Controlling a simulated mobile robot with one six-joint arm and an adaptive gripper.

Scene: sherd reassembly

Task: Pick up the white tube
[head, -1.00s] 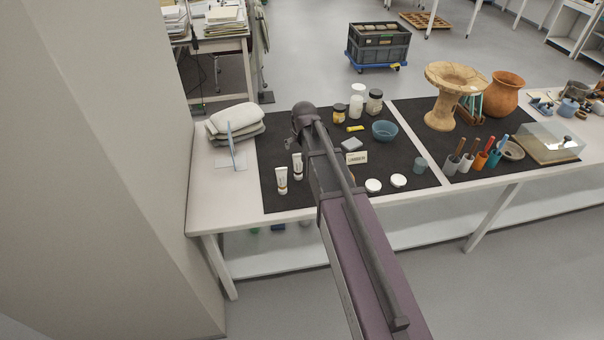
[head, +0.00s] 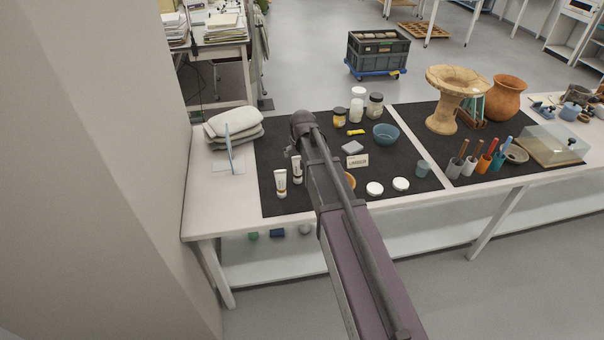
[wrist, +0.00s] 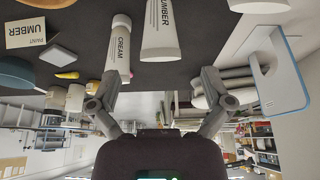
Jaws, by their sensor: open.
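Two white tubes stand on the dark mat. The one marked CREAM (wrist: 120,50) is the right-hand tube in the head view (head: 297,169). The one marked UMBER (wrist: 160,30) is the left-hand, nearer tube in the head view (head: 281,182). My gripper (wrist: 160,80) is open and empty in the wrist view, its two fingers spread wide. The CREAM tube shows close to the left finger, with the UMBER tube above the gap between the fingers. I cannot tell the exact distance. In the head view my arm hides most of the gripper.
A clear blue-edged stand (head: 229,150) and folded grey cloths (head: 233,127) are left of the tubes. A wall (head: 90,170) stands at left.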

